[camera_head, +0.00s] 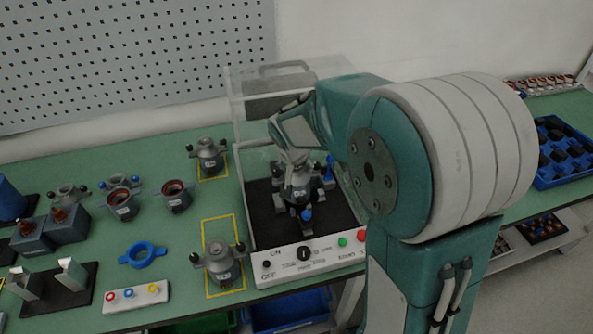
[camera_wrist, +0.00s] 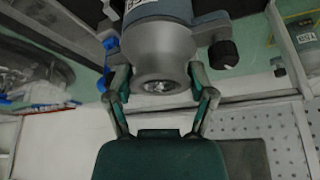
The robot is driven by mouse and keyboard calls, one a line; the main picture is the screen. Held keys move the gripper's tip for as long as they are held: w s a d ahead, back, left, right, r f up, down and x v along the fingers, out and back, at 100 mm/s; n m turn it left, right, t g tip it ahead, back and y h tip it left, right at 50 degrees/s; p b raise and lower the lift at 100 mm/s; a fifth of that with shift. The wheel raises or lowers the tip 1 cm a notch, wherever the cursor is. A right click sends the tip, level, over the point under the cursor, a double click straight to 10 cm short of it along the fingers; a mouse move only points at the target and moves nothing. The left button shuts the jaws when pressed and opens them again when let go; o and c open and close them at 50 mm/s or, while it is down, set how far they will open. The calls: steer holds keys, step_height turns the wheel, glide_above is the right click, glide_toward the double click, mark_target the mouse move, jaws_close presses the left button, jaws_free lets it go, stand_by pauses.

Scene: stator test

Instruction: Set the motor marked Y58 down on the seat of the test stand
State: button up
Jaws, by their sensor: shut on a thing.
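My gripper (camera_head: 294,158) is inside the clear-walled test stand (camera_head: 290,266), shut on the neck of a grey motor (camera_head: 299,181). In the wrist view the fingers (camera_wrist: 161,92) close around the motor's round grey neck (camera_wrist: 155,50). The motor is roughly upright above the stand's black floor, with a white label on its front too small to read surely. Blue-tipped parts (camera_head: 306,214) show around its base. The seat is hidden under the motor, and I cannot tell whether the two touch.
Grey motors stand in yellow outlines, one at the back (camera_head: 209,155) and one at the front (camera_head: 222,262), left of the stand. A blue ring (camera_head: 142,254) and open housings (camera_head: 122,204) lie further left. The stand's clear walls surround my gripper closely.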

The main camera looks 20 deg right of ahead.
steer(key=shift+f, duration=0.75)
steer(key=shift+f, duration=0.6)
steer(key=o, duration=1.3)
steer(key=shift+c, duration=0.2)
steer(key=shift+r, duration=0.3)
steer(key=v, duration=1.1)
steer(key=s+r+n+y, duration=0.1)
steer(key=s+r+n, duration=0.1)
steer(key=s, duration=0.8)
steer(key=s+d+r+n+t, duration=0.1)
steer(key=s+r+n, duration=0.1)
steer(key=s, duration=0.9)
steer(key=shift+d+n+y, duration=0.3)
steer(key=shift+d+y, duration=0.05)
steer(key=shift+y, duration=0.05)
